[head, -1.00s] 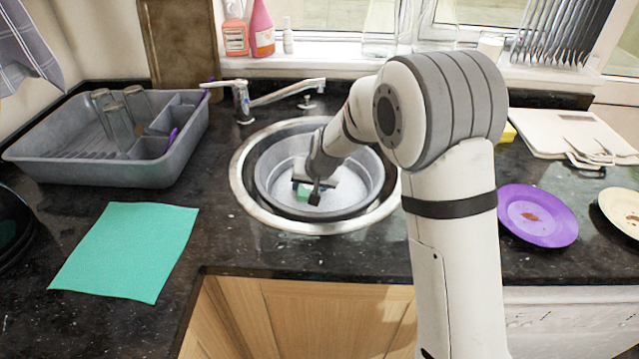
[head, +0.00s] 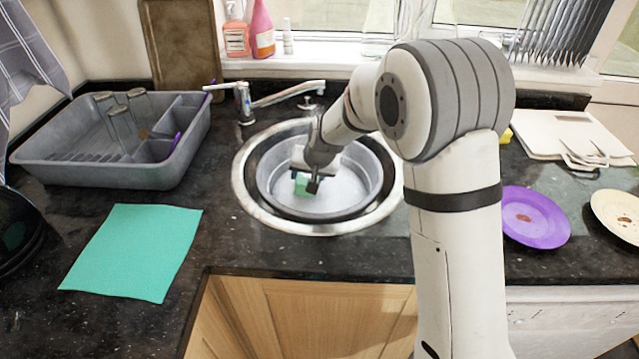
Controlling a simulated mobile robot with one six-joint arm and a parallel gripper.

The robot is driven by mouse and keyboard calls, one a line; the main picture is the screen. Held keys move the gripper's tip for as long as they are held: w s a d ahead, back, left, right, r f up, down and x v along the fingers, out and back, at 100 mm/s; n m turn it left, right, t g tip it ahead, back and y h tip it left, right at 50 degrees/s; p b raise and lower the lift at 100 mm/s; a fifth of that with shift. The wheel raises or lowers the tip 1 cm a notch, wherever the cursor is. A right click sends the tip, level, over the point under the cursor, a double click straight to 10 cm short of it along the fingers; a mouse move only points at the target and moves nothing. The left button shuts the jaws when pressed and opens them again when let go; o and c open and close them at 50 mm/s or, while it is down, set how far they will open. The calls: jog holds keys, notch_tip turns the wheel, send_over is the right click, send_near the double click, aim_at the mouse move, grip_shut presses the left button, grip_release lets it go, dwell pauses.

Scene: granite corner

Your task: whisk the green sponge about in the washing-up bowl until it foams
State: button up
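The grey round washing-up bowl (head: 368,180) sits in the round metal sink. The green sponge (head: 301,185) is low inside the bowl, left of its middle, and only a small part of it shows. My gripper (head: 305,183) reaches down into the bowl with its dark fingers on either side of the sponge, and appears shut on it. The gripper covers part of the sponge. The bottom of the bowl looks pale grey and smooth; I cannot make out clear foam.
A tap (head: 270,97) stands behind the sink. A grey dish rack (head: 90,172) with glasses is at left, with a teal cloth (head: 135,250) in front. A purple plate (head: 535,217), a cream plate (head: 615,215) and a white board (head: 560,135) lie at right.

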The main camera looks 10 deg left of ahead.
jog(key=shift+r+p, duration=2.45)
jog(key=shift+r, duration=1.65)
jog(key=shift+r, duration=0.1)
notch_tip(320, 180, up, 4)
jog(key=shift+f+p, duration=0.1)
jog(key=shift+p, duration=1.1)
